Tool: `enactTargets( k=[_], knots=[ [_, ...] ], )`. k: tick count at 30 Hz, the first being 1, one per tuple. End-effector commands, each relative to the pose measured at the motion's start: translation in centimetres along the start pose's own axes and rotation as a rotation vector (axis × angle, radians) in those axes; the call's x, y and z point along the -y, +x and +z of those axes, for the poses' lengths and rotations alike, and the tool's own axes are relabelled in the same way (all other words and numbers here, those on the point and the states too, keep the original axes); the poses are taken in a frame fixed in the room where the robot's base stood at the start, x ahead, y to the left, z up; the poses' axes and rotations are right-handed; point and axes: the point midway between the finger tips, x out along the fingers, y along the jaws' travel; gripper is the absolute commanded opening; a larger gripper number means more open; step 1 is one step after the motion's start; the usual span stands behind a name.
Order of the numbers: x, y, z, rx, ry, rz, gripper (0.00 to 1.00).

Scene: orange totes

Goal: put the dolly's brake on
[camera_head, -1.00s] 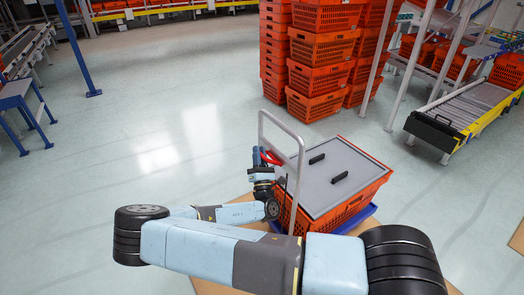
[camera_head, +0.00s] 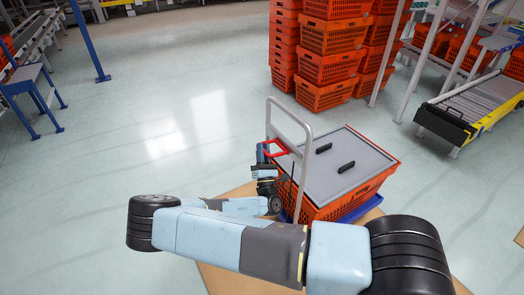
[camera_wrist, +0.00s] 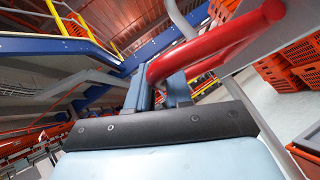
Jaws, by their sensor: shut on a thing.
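The dolly (camera_head: 362,208) has a blue base and a tall silver push handle (camera_head: 306,160) at its left end. It carries an orange tote with a grey lid. A red bar, which looks like the brake lever (camera_head: 276,150), sticks out by the push handle. My gripper (camera_head: 264,154) is at this red bar, left of the handle. In the wrist view the red bar (camera_wrist: 215,40) runs down to my blue-grey fingers (camera_wrist: 158,92), which are shut on its near end. The bar's pivot is hidden.
Tall stacks of orange totes (camera_head: 328,66) stand behind the dolly. A roller conveyor (camera_head: 478,108) with a black end is at the right, and a blue-legged stand (camera_head: 28,90) at the left. Open floor stretches left.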

Motion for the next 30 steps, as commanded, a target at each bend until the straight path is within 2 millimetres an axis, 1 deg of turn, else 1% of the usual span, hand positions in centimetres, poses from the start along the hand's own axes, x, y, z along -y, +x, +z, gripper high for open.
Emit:
enactTargets(
  k=[1,11,12,18,26,30],
  knots=[
    [0.1,-0.3,-0.1,-0.004,0.000,-0.004,0.00],
    [0.2,-0.4,-0.2,-0.007,0.000,-0.007,0.00],
    [0.2,-0.4,-0.2,-0.007,-0.001,-0.007,0.22],
    [0.2,-0.3,-0.2,-0.005,0.000,-0.005,0.40],
    [0.1,-0.3,-0.1,-0.004,0.000,-0.004,0.40],
    [0.1,-1.4,-0.2,-0.006,0.000,-0.005,0.40]
  ],
)
